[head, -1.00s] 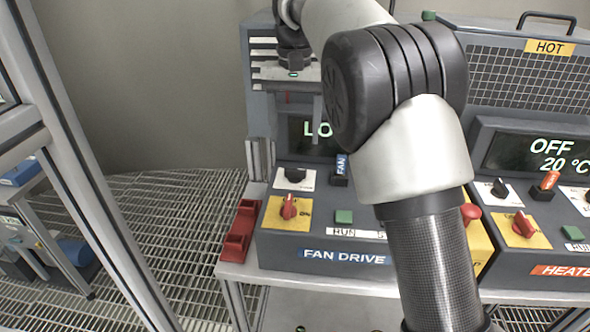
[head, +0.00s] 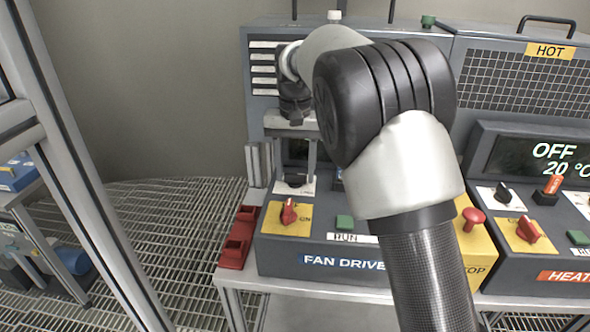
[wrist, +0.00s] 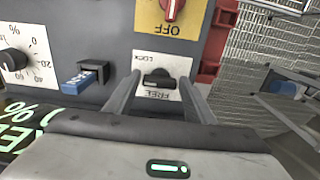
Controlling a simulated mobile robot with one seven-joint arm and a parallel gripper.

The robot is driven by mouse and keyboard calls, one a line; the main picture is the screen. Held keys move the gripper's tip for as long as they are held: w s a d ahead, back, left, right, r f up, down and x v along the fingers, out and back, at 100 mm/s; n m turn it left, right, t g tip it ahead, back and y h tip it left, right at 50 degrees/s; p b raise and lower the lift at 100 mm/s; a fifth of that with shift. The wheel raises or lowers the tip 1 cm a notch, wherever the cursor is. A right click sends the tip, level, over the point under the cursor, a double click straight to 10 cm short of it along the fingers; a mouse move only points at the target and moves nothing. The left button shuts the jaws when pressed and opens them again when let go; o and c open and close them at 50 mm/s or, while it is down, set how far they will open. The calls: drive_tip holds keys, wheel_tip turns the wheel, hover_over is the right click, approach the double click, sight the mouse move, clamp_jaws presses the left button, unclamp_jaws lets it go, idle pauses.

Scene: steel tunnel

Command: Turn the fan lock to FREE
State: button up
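The fan lock is a black knob (wrist: 158,79) on a white plate marked LOCK and FREE, upside down in the wrist view. It also shows in the head view as the dark knob (head: 295,181) at the left of the FAN DRIVE panel. Its handle looks roughly crosswise on the plate in the wrist view; which label it points to is unclear. My gripper (head: 296,168) is open above the plate, pointing down. In the wrist view its two fingers (wrist: 160,84) stand on either side of the knob; I cannot tell whether they touch it.
A red switch (head: 289,212) on a yellow plate sits in front of the lock. A blue FAN key (wrist: 85,78) and a dial (wrist: 14,62) are beside it. A red holder (head: 238,238) is at the panel's left. The HEATER panel (head: 520,262) stands at right.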

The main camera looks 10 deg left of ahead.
drive_tip(key=c, duration=0.6)
drive_tip(key=shift+c, duration=0.2)
drive_tip(key=shift+r+n+p, duration=0.1)
drive_tip(key=shift+n+p, duration=0.2)
drive_tip(key=shift+p, duration=0.05)
drive_tip(key=n+p, duration=0.2)
drive_tip(key=shift+d+r+n, duration=0.1)
drive_tip(key=shift+n, duration=0.3)
drive_tip(key=n+p, duration=0.2)
drive_tip(key=n, duration=0.2)
drive_tip(key=shift+n+p, duration=0.3)
drive_tip(key=n+p, duration=0.2)
drive_tip(key=n, duration=0.3)
drive_tip(key=shift+w+d, duration=0.15)
drive_tip(key=shift+w+n+p, duration=0.1)
drive_tip(key=shift+n+p, duration=0.95)
drive_tip(key=shift+n, duration=1.45)
